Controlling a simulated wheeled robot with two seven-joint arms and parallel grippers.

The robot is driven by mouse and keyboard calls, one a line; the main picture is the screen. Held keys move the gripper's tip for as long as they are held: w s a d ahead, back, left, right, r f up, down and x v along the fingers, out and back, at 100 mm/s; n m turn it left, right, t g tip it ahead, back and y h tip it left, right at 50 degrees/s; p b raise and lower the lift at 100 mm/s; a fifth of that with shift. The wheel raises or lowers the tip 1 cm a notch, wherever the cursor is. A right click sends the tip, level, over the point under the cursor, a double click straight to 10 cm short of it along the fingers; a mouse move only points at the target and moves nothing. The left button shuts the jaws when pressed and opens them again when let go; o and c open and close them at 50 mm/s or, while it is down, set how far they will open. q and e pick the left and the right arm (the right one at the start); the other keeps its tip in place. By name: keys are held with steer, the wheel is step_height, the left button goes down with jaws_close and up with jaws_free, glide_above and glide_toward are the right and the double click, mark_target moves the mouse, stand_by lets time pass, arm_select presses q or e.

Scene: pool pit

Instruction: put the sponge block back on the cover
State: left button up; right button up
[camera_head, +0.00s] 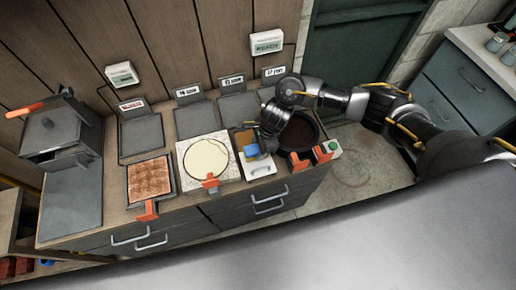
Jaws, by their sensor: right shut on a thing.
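A small blue block (252,151), which looks like the sponge block, is at the jaws of my right gripper (260,147). My right gripper is shut on it, partly hidden by my own wrist. A white piece with a dark handle-like mark (261,170), possibly the cover, lies just below the block in the picture. I cannot tell whether the block touches it. A tan panel (243,138) shows just behind the block. My left gripper is not in view.
On the bench, a white square with a cream disc (206,158) and a red-brown tray (149,178) lie to the left. A dark round basin (301,133) is at the right, partly behind my arm. A grey box (55,135) stands far left.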

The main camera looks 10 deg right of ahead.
steer(key=shift+f, duration=0.8)
steer(key=shift+f, duration=0.15)
steer(key=o, duration=1.3)
